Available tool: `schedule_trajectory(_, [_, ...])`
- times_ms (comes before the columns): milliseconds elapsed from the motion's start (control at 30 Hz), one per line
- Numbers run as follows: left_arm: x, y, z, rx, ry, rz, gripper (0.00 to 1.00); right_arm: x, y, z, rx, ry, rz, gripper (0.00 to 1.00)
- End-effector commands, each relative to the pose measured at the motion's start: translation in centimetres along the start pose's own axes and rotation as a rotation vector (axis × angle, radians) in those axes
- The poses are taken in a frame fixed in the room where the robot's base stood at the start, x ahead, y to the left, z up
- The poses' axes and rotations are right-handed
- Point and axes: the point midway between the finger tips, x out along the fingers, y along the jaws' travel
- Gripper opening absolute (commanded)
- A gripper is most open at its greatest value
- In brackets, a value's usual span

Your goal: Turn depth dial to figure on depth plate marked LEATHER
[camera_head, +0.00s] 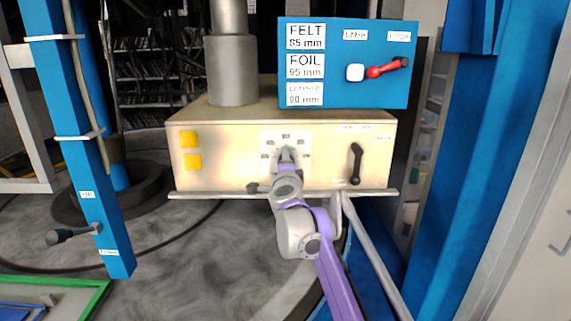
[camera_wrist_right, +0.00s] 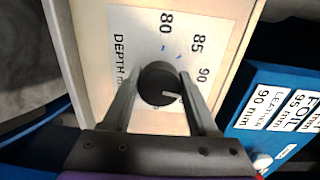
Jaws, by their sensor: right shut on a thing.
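The depth dial (camera_wrist_right: 160,85) is a dark round knob on a white scale plate (camera_wrist_right: 140,30) marked DEPTH, with 80, 85 and 90 visible. Its short white mark points right and slightly down in the right wrist view, a little past the line to 90. The right finger may hide part of the scale there. My right gripper (camera_wrist_right: 160,88) is shut on the dial, one finger on each side. In the head view it (camera_head: 286,155) covers the dial. The LEATHER plate (camera_head: 305,94) reads 90 mm; it also shows in the right wrist view (camera_wrist_right: 265,100). My left gripper is not in view.
The blue panel (camera_head: 345,35) also carries FELT 85 mm and FOIL 95 mm plates, a white button (camera_head: 355,72) and a red-and-black lever (camera_head: 388,68). A blue post (camera_head: 75,130) with a lever stands left.

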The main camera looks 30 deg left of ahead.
Motion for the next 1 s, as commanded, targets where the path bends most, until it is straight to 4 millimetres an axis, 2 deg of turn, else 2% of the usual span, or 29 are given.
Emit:
schedule_trajectory(333, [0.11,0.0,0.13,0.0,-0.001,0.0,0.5,0.01,0.1,0.06,-0.124,0.002,0.001,0.04])
schedule_trajectory(833, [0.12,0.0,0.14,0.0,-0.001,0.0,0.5,0.02,0.12,0.04,-0.142,0.003,0.001,0.04])
schedule_trajectory(867, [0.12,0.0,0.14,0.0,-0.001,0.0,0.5,0.02,0.13,0.04,-0.142,0.003,0.001,0.61])
schedule_trajectory(1000, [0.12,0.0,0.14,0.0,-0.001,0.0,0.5,0.02,0.11,0.03,-0.142,0.003,0.001,0.86])
